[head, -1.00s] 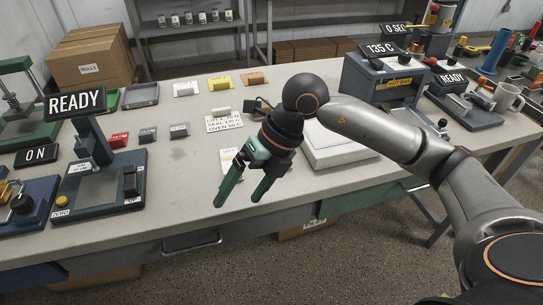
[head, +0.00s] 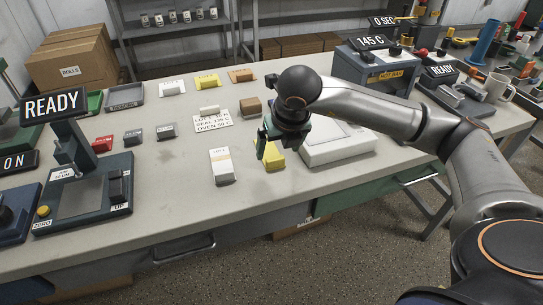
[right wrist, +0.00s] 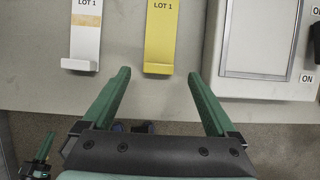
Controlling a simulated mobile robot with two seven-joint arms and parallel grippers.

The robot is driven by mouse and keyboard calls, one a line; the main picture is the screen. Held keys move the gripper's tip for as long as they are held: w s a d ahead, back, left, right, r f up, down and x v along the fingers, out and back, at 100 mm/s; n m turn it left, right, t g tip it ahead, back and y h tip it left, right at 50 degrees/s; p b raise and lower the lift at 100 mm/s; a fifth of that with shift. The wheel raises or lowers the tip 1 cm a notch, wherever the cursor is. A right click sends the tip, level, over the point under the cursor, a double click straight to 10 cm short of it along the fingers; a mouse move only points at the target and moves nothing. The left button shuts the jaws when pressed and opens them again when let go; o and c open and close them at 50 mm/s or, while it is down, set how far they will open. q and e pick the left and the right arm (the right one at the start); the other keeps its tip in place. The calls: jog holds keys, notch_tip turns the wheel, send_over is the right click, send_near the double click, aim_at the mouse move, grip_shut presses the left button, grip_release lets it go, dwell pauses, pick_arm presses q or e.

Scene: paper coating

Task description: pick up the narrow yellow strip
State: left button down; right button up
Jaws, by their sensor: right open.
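The narrow yellow strip (right wrist: 160,40), marked LOT 1, lies on the table in the right wrist view, ahead of my right gripper's fingertips and roughly centred between them. In the head view the yellow strip (head: 273,160) is partly hidden by my right gripper (head: 265,143). My right gripper (right wrist: 157,85) is open and empty, its green fingers apart and short of the strip. A white strip (right wrist: 86,38), also marked LOT 1, lies to the left and shows in the head view (head: 221,165). My left gripper is not clearly in the head view.
A white tray-like device (head: 335,143) stands close to the right of the yellow strip. A printed card (head: 213,122) and a brown block (head: 250,106) lie behind. The READY scale device (head: 85,190) stands at left. The front table edge is near.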

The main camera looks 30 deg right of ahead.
aim_at(276, 160)
jog(key=x, duration=0.4)
jog(key=shift+s+a+f, duration=0.2)
jog(key=shift+s+f, duration=0.1)
jog(key=shift+f, duration=0.05)
jog(key=shift+c, duration=0.2)
jog(key=c, duration=1.4)
